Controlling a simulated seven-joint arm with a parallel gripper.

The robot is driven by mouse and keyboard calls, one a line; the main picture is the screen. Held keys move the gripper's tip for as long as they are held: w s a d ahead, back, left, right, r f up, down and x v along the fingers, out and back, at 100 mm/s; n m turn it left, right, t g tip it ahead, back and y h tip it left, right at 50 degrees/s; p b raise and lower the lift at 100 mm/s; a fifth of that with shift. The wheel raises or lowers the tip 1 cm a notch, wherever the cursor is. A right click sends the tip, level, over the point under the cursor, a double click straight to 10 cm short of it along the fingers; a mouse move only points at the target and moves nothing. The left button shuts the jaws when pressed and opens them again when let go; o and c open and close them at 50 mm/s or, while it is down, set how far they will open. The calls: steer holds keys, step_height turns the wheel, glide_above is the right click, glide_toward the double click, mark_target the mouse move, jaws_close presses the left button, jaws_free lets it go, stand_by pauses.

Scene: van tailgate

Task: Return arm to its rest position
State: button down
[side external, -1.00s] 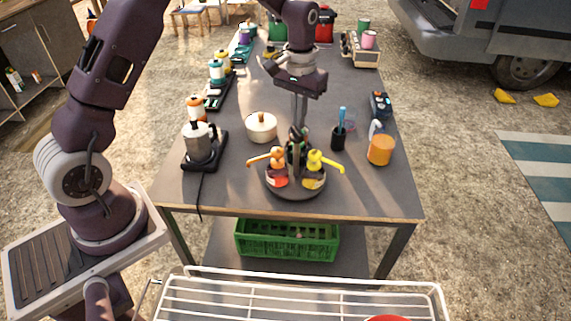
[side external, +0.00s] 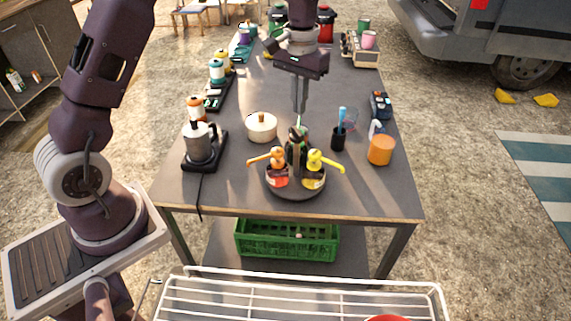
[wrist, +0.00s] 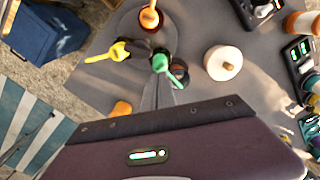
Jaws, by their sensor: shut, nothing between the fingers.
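My gripper (side external: 299,109) points straight down over the table, shut and empty. An orange-topped bottle (side external: 278,160) and a yellow-topped bottle (side external: 314,163) stand in the caddy's front. In the wrist view the narrow fingers (wrist: 165,92) are together, close to the green bottle top (wrist: 163,63) in the picture. The caddy's far side is partly hidden by the bottles.
On the table (side external: 240,195), a cream pot (side external: 261,127) and a moka pot (side external: 200,143) on a hotplate stand left of the caddy. A black cup (side external: 338,139) and orange jar (side external: 380,151) stand right. A white wire rack (side external: 300,290) is in front; a green crate (side external: 287,241) sits below.

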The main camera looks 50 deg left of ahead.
steer(key=shift+r, duration=0.15)
steer(key=s+d+r+m+t, duration=0.1)
steer(key=s+d+r+t, duration=0.1)
steer(key=s+r, duration=0.55)
steer(key=s+d+r+m+t, duration=0.1)
steer(key=s+d+r, duration=0.2)
steer(key=s+r, duration=0.45)
steer(key=s+d+f+m+t, duration=0.1)
steer(key=s+f+t, duration=0.1)
steer(key=s, duration=1.3)
steer(key=shift+d+f+t, duration=0.15)
steer(key=shift+t, duration=0.15)
